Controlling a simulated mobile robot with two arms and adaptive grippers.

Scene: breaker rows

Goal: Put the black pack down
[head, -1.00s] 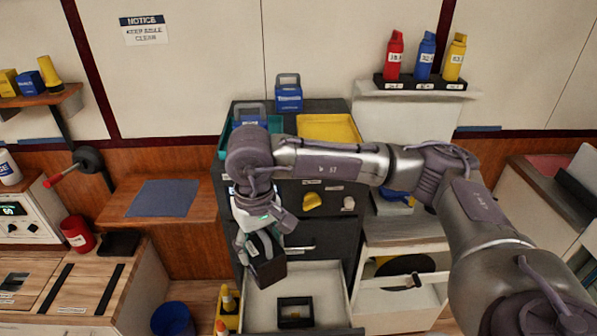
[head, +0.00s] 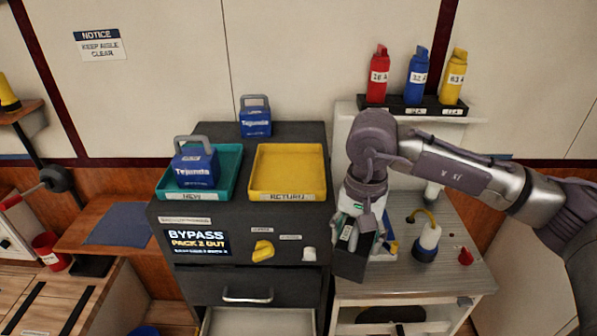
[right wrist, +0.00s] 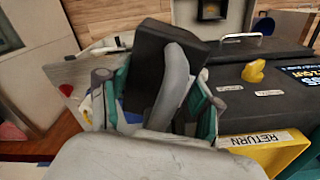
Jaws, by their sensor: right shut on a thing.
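My right gripper (head: 358,232) is shut on the black pack (head: 350,263), which hangs tilted beside the right side of the dark cabinet. In the right wrist view the black pack (right wrist: 160,62) sits between the fingers, its grey handle (right wrist: 174,85) in the grip. The yellow RETURN tray (head: 288,196) on the cabinet top is empty. The teal NEW tray (head: 195,197) holds a blue pack (head: 195,168). A second blue pack (head: 255,118) stands behind them. My left gripper is not in view.
A display (head: 198,242) reads "BYPASS PACK 2 OUT", near a yellow knob (head: 263,250). A drawer (head: 258,322) is open below. Red, blue and yellow bottles stand on the shelf above.

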